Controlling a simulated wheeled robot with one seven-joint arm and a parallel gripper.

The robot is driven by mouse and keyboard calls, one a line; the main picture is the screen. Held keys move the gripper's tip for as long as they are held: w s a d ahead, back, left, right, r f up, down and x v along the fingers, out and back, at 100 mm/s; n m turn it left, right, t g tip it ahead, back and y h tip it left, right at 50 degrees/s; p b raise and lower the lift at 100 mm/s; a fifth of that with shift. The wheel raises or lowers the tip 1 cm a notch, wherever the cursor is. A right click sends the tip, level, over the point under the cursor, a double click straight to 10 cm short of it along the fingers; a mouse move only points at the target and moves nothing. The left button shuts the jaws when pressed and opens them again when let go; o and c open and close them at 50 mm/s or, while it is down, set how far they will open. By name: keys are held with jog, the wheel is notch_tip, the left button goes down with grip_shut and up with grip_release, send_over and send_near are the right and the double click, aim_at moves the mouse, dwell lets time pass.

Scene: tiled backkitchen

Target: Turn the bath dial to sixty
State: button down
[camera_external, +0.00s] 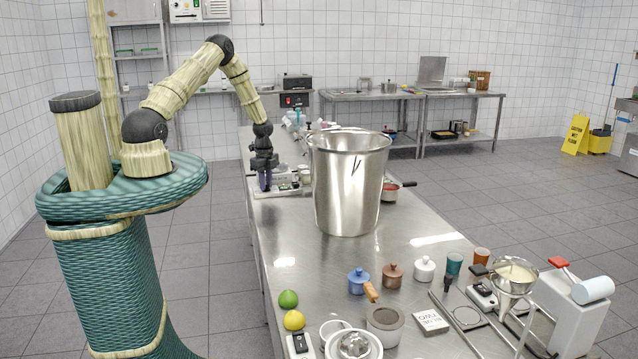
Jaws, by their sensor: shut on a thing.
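My gripper (264,180) is at the left edge of the long steel table, fingers pointing down. Its purple fingers are closed at a low, pale panel (291,191) with small dark and green parts on it. They appear to be shut on a small part there, which I take for the bath dial; the fingers hide it. The dial's marks and its setting are too small to read in this view.
Small lidded jars (392,276), a lime (288,299) and a lemon (293,320) are nearer the camera. Bare tabletop lies in front of the pot.

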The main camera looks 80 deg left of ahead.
jog(key=shift+r+m+p, duration=0.1)
jog(key=shift+m+p, duration=0.3)
jog(key=shift+m, duration=0.8)
jog(key=shift+a, duration=0.1)
jog(key=c, duration=1.2)
grip_release()
jog(key=shift+c, duration=0.2)
notch_tip(320, 180, up, 17)
jog(key=b, duration=0.3)
jog(key=shift+r, duration=0.15)
